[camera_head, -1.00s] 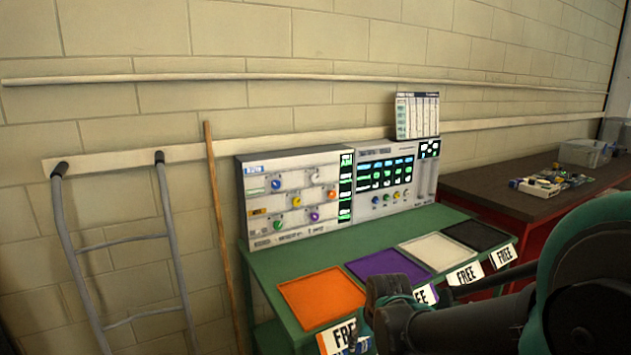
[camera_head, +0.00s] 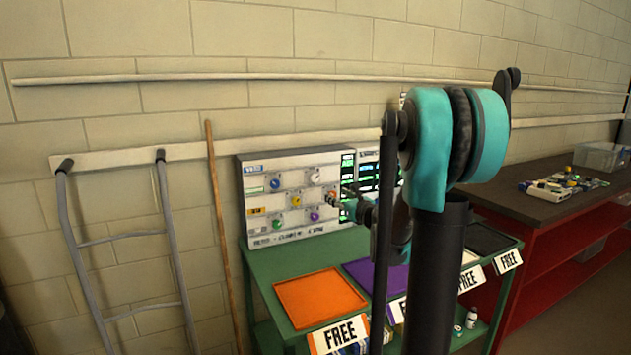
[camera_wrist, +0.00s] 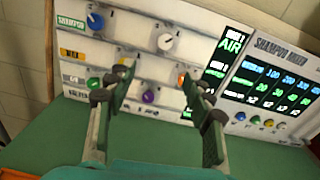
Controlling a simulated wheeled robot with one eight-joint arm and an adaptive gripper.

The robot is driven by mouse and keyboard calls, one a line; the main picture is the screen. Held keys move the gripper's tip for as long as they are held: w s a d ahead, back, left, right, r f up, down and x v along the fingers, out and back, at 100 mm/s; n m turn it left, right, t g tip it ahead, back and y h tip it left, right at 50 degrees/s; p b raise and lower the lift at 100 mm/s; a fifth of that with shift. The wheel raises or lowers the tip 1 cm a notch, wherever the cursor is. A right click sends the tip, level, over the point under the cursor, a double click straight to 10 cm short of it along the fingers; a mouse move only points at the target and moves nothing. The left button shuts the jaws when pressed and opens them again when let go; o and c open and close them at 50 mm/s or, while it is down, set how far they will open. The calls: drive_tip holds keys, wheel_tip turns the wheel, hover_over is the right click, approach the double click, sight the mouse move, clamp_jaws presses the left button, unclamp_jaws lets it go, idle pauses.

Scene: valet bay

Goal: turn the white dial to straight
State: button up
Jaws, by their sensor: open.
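The white dial (camera_head: 315,177) is at the upper right of the left grey control panel. In the wrist view the white dial (camera_wrist: 165,42) is round and pale with a short dark mark, and stands clear beyond the fingertips. The mark's exact setting is too small to read. My gripper (camera_wrist: 158,76) is open and empty, its two fingers spread before the panel, below the white dial in that view. In the head view my gripper (camera_head: 352,209) is at the panel's right side, small and partly hidden by my arm.
A blue dial (camera_wrist: 95,20), a purple dial (camera_wrist: 149,96) and a green dial (camera_wrist: 93,83) surround it. An orange dial (camera_wrist: 182,79) is close to the right finger. A shampoo mixer panel (camera_wrist: 270,85) adjoins. An orange tray (camera_head: 320,297) lies on the green bench (camera_head: 262,268).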

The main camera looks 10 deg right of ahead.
drive_tip(key=m, duration=0.1)
approach(316, 178)
drive_tip(key=x, duration=0.8)
drive_tip(key=shift+w+a, duration=0.1)
drive_tip(key=shift+a, duration=0.1)
drive_tip(key=c, duration=1.1)
